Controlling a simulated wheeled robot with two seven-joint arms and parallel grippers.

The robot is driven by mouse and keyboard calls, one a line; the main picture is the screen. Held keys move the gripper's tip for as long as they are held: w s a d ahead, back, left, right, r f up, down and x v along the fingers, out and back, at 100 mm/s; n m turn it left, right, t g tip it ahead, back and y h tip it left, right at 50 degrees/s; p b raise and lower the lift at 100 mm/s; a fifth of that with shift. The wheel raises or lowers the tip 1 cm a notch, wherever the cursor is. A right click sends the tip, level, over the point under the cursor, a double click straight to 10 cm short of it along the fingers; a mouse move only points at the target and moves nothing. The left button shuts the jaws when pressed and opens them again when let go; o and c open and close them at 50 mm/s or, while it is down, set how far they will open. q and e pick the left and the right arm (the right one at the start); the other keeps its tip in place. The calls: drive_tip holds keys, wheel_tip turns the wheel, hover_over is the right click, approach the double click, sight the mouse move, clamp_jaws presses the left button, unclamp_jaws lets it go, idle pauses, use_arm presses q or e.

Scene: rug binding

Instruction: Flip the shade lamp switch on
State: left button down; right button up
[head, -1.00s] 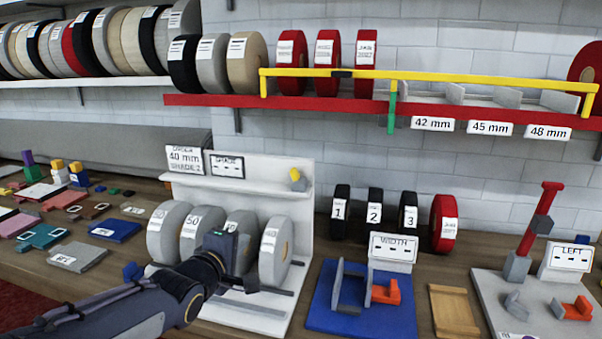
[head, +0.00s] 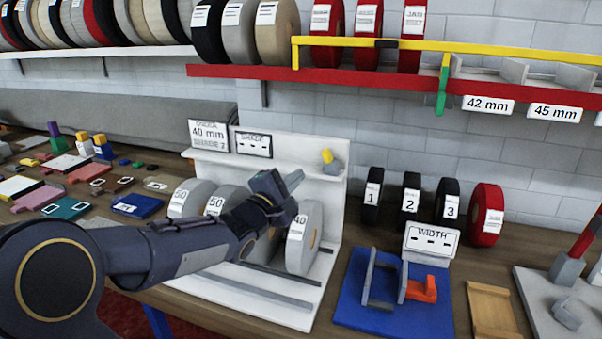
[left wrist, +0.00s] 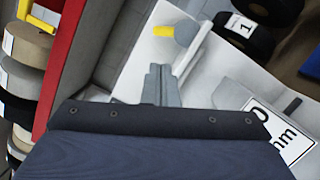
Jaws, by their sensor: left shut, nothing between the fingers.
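The small switch (head: 328,156) with a yellow tip and a grey base sits at the right end of the white stand's upper shelf (head: 300,158). The SHADE sign (head: 254,143) with dashes stands on the same shelf to its left. My left gripper (head: 293,180) is shut and empty, just below and left of the switch. In the left wrist view the closed fingers (left wrist: 160,80) point toward the yellow tip (left wrist: 163,31), with a gap between them in the picture. Contact is not visible. My right gripper is not in view.
Grey rolls (head: 305,238) stand in the white stand below my gripper. A red shelf (head: 225,71) with a yellow bar (head: 500,56) runs above. Black numbered rolls (head: 372,198) and a blue WIDTH fixture (head: 350,300) are to the right.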

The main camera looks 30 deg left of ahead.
sight(314, 174)
use_arm(q)
drive_tip(key=w, duration=0.5)
drive_tip(key=w+p, duration=0.1)
drive_tip(key=w, duration=0.2)
drive_tip(key=shift+w+r, duration=0.15)
drive_tip(key=shift+r, duration=0.2)
